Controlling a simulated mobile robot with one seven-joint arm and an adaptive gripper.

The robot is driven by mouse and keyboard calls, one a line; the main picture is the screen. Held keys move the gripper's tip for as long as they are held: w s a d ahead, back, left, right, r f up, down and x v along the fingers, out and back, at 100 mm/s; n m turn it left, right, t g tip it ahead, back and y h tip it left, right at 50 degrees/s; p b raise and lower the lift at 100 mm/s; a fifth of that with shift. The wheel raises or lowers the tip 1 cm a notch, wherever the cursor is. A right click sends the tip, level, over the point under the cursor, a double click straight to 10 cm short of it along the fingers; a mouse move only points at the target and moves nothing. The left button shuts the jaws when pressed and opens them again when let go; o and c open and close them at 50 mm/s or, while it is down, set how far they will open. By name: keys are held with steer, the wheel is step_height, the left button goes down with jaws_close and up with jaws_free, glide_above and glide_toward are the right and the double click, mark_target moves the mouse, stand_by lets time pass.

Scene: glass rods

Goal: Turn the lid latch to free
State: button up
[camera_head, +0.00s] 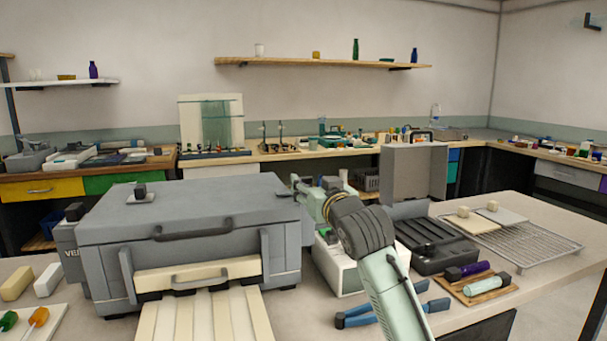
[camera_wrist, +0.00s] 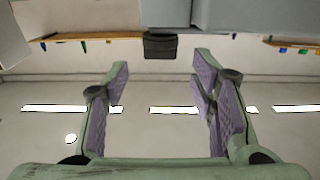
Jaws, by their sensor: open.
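The grey box (camera_head: 195,245) has a closed grey lid (camera_head: 200,205) with a dark bar handle on its front. A small dark knob (camera_head: 140,190) stands on a light plate on top of the lid. My gripper (camera_head: 303,190) is at the box's upper right side, its tips partly obscured there. In the wrist view my open gripper (camera_wrist: 158,85) has a gap between its pads. A dark block (camera_wrist: 160,46) beside a grey surface (camera_wrist: 240,14) shows ahead, between the fingers' lines and apart from them. I cannot tell which part is the latch.
Cream slats (camera_head: 200,318) extend in front of the box. A white unit (camera_head: 340,270) and a black tray (camera_head: 432,240) stand right of it, near my arm. Blue-handled pliers (camera_head: 385,313) and a wire rack (camera_head: 520,247) lie farther right. The space above the lid is clear.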

mark_target(306, 179)
steer(key=p+x, duration=0.1)
steer(key=x, duration=0.4)
steer(key=shift+w+a, duration=0.15)
steer(key=shift+w, duration=0.2)
steer(key=shift+c, duration=0.2)
jaws_close()
stand_by(0.4)
